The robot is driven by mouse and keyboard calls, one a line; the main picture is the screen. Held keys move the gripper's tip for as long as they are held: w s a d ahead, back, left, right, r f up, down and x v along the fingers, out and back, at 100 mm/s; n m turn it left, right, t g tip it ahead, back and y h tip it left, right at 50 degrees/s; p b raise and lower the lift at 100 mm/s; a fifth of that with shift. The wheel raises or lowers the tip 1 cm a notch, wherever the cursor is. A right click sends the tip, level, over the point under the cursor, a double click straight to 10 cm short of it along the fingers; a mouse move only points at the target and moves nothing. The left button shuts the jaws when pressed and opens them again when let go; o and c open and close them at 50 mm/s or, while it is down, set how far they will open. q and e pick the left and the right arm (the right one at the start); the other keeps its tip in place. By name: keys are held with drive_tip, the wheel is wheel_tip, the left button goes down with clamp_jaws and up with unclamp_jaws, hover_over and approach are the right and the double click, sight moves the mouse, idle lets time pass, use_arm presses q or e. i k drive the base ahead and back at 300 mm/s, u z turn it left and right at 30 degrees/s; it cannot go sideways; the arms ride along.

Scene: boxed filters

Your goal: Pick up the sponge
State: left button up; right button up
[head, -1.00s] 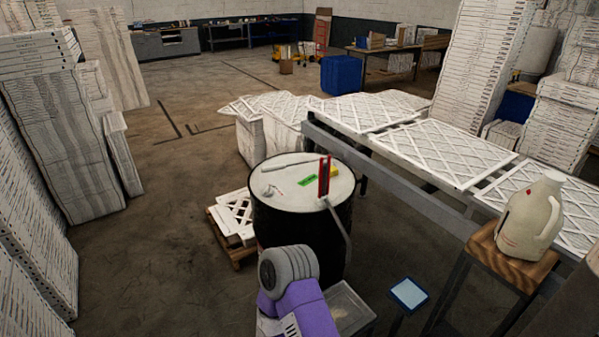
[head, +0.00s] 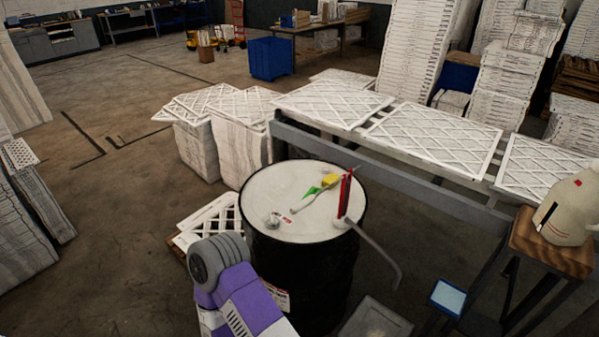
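A small yellow block (head: 330,181), which looks like the sponge, lies on the white top of a black drum (head: 262,195), towards its far right side. A green piece (head: 311,192) and a thin pale stick (head: 303,208) lie close beside it; at this size I cannot tell whether they touch it. A red upright piece (head: 345,193) stands just right of the yellow block. Neither of my grippers shows in the head view. A purple and grey part, apparently of my own arm, shows at the bottom, in front of the drum.
A grey bent bar (head: 380,250) sticks out at the drum's right. A long rack with white lattice filters (head: 435,138) runs behind. A stool with a cream jug (head: 567,212) stands at right, near a small screen (head: 447,297). Floor at left is open.

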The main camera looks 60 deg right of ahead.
sight(331, 177)
drive_tip(key=i, duration=2.4)
drive_tip(key=z, duration=2.95)
